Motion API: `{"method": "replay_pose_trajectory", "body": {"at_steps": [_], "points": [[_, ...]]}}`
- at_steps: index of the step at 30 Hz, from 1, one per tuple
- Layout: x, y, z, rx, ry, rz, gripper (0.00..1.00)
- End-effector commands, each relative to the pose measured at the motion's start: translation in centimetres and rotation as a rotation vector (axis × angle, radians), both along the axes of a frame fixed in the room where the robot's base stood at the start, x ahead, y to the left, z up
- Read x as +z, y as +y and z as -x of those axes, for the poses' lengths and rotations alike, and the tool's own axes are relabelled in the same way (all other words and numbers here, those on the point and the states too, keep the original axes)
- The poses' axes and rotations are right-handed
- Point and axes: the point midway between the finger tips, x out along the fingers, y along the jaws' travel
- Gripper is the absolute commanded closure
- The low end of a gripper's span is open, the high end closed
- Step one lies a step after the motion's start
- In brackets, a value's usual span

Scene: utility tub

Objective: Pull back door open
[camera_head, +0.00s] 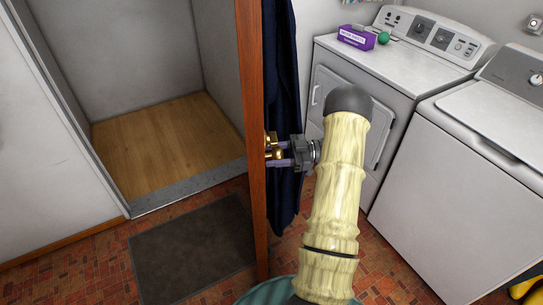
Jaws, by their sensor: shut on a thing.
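The back door (251,101) is a reddish-brown wooden door seen nearly edge-on in the middle of the head view. It stands swung away from its doorway (160,140), which is open at the left with a grey metal sill. A brass knob (270,138) sticks out at the door's edge. My gripper (277,155) is at the knob, with its fingers shut on it. My pale arm runs from the bottom up and bends to the gripper, hiding part of what is behind.
A dark mat (195,250) lies on the brick floor before the doorway. A dryer (385,85) with a purple box (356,38) and a washer (475,170) stand right of the door. Dark cloth (284,110) hangs just behind the door edge.

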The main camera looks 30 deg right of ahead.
Motion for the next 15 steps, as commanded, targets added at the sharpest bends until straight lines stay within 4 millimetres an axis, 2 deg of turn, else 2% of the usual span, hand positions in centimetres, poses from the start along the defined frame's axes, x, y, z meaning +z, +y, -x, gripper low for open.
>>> {"method": "replay_pose_trajectory", "body": {"at_steps": [7,8,9,11,15], "points": [[0.00,0.22,0.00,0.006,0.001,-0.002,0.95],[0.00,0.22,0.00,0.006,0.001,-0.002,0.48],[0.00,0.19,-0.01,0.005,0.001,-0.002,0.41],[0.00,0.15,0.00,0.004,0.000,-0.002,0.33],[0.01,0.02,0.02,0.001,0.001,-0.001,0.33]]}}
